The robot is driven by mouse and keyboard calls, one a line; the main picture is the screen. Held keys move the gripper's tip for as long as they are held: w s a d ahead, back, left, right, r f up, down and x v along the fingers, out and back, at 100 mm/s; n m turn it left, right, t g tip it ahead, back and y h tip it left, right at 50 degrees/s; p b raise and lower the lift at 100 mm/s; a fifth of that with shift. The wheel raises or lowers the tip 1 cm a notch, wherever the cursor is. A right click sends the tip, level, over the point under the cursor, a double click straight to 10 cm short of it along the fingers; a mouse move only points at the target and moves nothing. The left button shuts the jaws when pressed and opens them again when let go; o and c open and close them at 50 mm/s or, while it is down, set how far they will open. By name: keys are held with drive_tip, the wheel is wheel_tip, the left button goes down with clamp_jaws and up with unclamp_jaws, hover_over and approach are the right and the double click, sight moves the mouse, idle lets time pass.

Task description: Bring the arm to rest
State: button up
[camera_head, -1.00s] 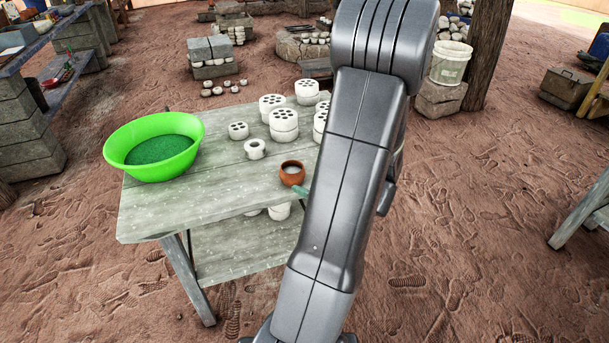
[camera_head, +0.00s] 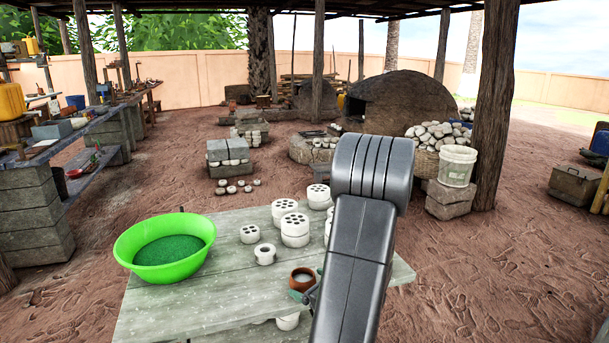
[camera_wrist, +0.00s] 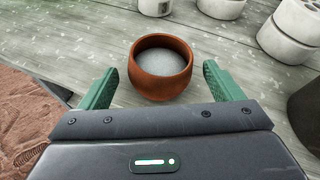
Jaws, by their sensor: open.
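My gripper (camera_wrist: 160,86) is open, with its two green fingers spread on the left and right of a small brown clay pot (camera_wrist: 160,72). The pot stands upright on the grey wooden table and holds something pale grey. A gap shows between each finger and the pot, though I cannot tell how high the fingers are. In the head view my dark grey arm reaches over the table (camera_head: 215,308) and hides its right part. The pot (camera_head: 303,279) shows just left of the arm, with a bit of a green finger at its front.
A bright green basin (camera_head: 165,270) stands on the table's left. Several white perforated cylinders (camera_head: 295,239) and a small white ring (camera_head: 265,254) stand behind the pot. A post (camera_head: 495,110) and a white bucket (camera_head: 457,166) are beyond, right. Sandy ground right of the table is open.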

sight(296, 273)
drive_tip(key=x, duration=0.4)
drive_tip(key=shift+w+a+f+b, duration=0.2)
drive_tip(key=shift+f+b, duration=0.15)
drive_tip(key=shift+f, duration=0.05)
drive_tip(key=shift+r+p, duration=0.45)
drive_tip(key=shift+r, duration=0.2)
drive_tip(key=shift+d+r, duration=0.1)
drive_tip(key=shift+r, duration=0.5)
drive_tip(key=shift+s, duration=0.1)
